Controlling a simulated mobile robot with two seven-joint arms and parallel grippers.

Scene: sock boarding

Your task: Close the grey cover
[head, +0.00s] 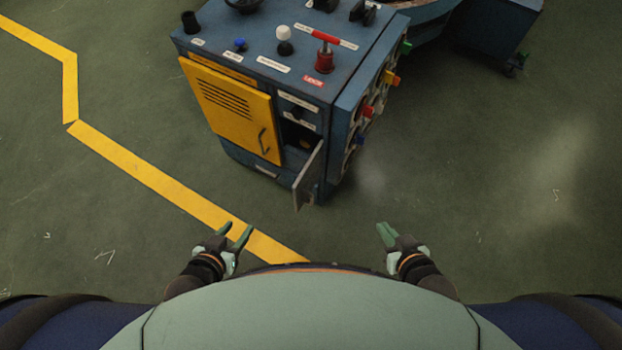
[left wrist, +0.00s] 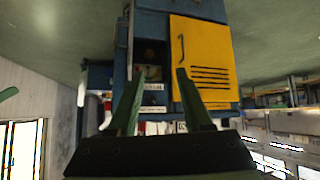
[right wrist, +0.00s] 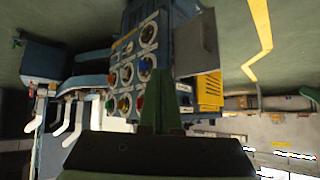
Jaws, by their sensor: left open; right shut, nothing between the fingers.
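The grey cover (head: 309,178) is a small hinged door low on the front of the blue cabinet (head: 228,145). It stands swung open, sticking out toward me, and the dark compartment (head: 297,135) behind it shows. It also shows in the right wrist view (right wrist: 196,45), beside the round fittings. My left gripper (head: 236,231) is open and empty, in front of the cabinet and left of the cover, apart from it. My right gripper (head: 382,230) is shut with nothing in it, right of the cover and apart from it.
A yellow door (head: 230,110) with a handle sits shut left of the compartment. A red lever (head: 325,55) and knobs stand on the cabinet top. Coloured valves (head: 368,111) line its right side. The green floor around is clear, with a yellow line (head: 150,175).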

